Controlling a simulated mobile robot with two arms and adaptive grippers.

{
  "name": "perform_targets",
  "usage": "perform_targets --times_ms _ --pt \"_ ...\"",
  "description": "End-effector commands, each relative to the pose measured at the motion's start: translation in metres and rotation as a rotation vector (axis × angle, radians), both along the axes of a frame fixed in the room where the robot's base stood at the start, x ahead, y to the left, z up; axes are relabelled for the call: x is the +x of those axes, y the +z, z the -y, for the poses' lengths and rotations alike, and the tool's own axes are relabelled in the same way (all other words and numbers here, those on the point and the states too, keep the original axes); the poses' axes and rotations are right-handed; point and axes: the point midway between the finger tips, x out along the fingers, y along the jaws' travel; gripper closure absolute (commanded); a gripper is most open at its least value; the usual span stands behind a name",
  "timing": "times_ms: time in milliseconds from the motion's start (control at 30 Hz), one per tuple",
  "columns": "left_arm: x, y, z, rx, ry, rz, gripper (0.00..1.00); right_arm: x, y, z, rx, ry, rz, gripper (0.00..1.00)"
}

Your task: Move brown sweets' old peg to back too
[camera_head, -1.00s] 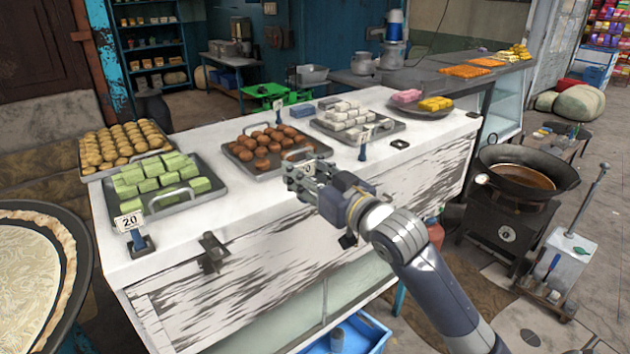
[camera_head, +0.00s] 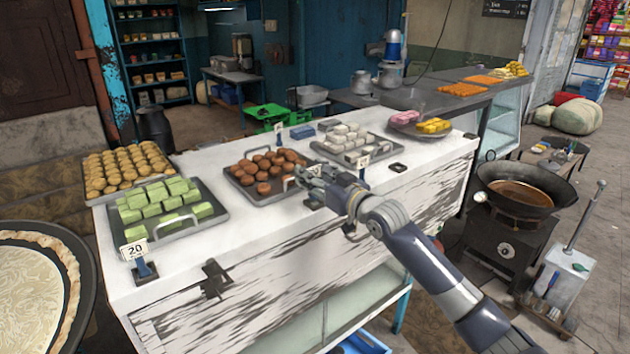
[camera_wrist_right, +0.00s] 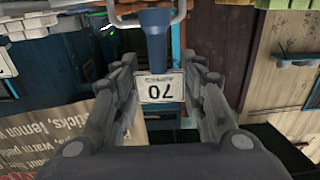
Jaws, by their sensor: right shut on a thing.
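The brown sweets lie on a grey tray (camera_head: 240,183) in the middle of the white counter. My right gripper (camera_head: 316,178) is at the tray's front right corner. In the right wrist view it (camera_wrist_right: 161,95) is shut on a price peg with a blue stem and a white card (camera_wrist_right: 160,88) reading 70, upside down in that picture. The fingers lie on both sides of the card. In the head view the gripper mostly hides this peg. Another peg (camera_head: 279,131) stands behind the brown sweets' tray. My left gripper is not in view.
Green sweets (camera_head: 160,200) with a 20 peg (camera_head: 136,255) are at the left. White sweets (camera_head: 350,138) with a front peg (camera_head: 363,165) are right of the brown ones. A blue-grey block (camera_head: 302,132) lies at the back edge. A black clip (camera_head: 214,278) is on the front edge.

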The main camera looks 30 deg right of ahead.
Motion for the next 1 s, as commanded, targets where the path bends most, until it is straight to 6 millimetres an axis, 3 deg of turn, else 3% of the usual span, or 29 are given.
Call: perform_targets --times_ms 133,233,333,800,833,900,1000 --pt "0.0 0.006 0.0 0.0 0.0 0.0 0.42 0.014 0.001 0.013 -0.002 -0.005 -0.001 0.85" --pt "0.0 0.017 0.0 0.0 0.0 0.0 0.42 0.013 -0.019 0.012 0.002 -0.003 -0.007 0.85" --pt "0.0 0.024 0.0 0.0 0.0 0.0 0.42 0.013 -0.026 0.013 0.0 -0.002 -0.002 0.85" --pt "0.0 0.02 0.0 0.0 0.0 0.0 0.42 0.013 -0.037 0.012 -0.001 -0.001 0.0 0.85" --pt "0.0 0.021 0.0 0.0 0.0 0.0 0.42 0.013 -0.036 0.012 -0.001 -0.001 0.0 0.57" --pt "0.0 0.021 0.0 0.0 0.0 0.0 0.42 0.013 -0.036 0.012 -0.001 -0.001 0.0 0.42" --pt "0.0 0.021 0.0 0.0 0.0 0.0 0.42 0.013 -0.036 0.012 -0.001 -0.001 0.0 0.42"
